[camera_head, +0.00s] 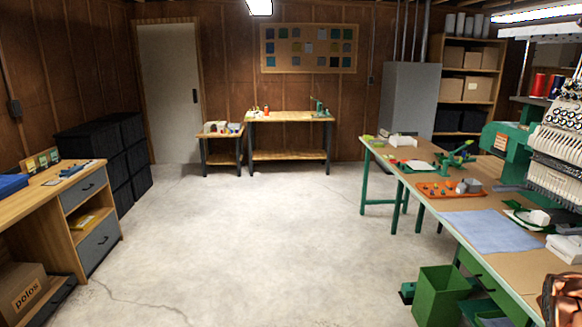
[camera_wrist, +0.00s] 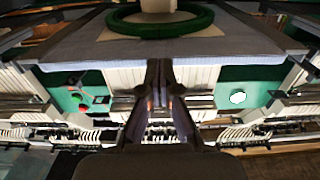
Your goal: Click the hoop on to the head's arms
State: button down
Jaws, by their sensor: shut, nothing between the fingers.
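The white and green embroidery machine head (camera_head: 560,140) stands at the right of the head view. Its white needle casing (camera_wrist: 205,78) fills much of the wrist view behind my fingers. The head's arms cannot be clearly made out. My gripper is not clear in the head view.
The long work table (camera_head: 415,178) carries an orange tray (camera_head: 440,191) of small parts and a blue cloth (camera_head: 484,231). A green bin (camera_head: 440,295) stands beside it on the floor. A wooden desk (camera_head: 60,205) is at the left. The middle floor is clear.

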jog(key=shift+d, duration=0.15)
jog(key=a+b, duration=0.2)
jog(key=a, duration=0.4)
jog(key=shift+a, duration=0.25)
dwell(0.4)
jog(key=shift+s, duration=0.1)
